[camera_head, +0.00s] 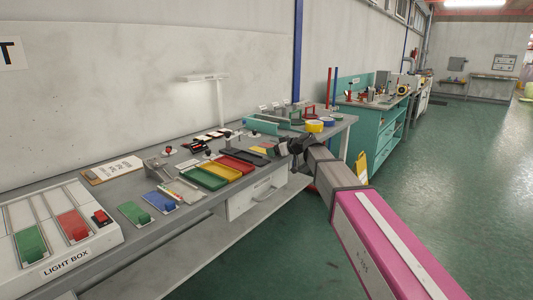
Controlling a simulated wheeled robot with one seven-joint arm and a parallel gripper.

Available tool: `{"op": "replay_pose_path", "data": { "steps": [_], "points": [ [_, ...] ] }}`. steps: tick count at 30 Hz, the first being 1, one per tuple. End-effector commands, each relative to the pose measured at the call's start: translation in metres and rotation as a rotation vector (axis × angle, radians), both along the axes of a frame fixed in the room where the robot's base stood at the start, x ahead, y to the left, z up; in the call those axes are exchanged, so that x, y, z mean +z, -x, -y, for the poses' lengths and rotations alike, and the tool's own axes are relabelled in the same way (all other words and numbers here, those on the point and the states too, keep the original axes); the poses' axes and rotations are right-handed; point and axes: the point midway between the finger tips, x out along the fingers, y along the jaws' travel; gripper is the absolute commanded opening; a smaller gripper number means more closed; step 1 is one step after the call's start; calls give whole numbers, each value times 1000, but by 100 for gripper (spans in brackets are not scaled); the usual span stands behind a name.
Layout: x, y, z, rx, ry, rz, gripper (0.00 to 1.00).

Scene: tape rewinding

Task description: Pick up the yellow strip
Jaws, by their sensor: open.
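A small flat yellow piece (258,149), which looks like the yellow strip, lies on the workbench (150,238) just left of my gripper. It is small in the view, so its exact shape is hard to tell. My gripper (280,149) is at the end of my arm, which reaches in from the lower right. It is over the bench's front edge, open, with nothing visible in it. Whether it touches anything cannot be told.
Green (203,178), yellow (222,170) and red (236,164) trays lie left of my gripper. A yellow tape roll (315,126) and a blue one (328,122) are behind it. A lamp (219,100) stands at the back. A light box (60,232) is at left. The floor at right is clear.

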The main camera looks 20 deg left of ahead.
Motion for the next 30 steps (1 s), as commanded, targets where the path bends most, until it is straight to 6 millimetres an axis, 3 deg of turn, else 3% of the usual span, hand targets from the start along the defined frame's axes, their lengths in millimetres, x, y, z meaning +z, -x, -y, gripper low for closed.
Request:
{"op": "replay_pose_path", "data": {
  "steps": [2, 5, 17, 30],
  "points": [
    [0, 0, 0, 0, 0, 0, 60],
    [0, 0, 0, 0, 0, 0, 27],
    [6, 0, 0, 1, -1, 1, 27],
    [75, 0, 0, 2, -2, 3, 27]
  ]
}}
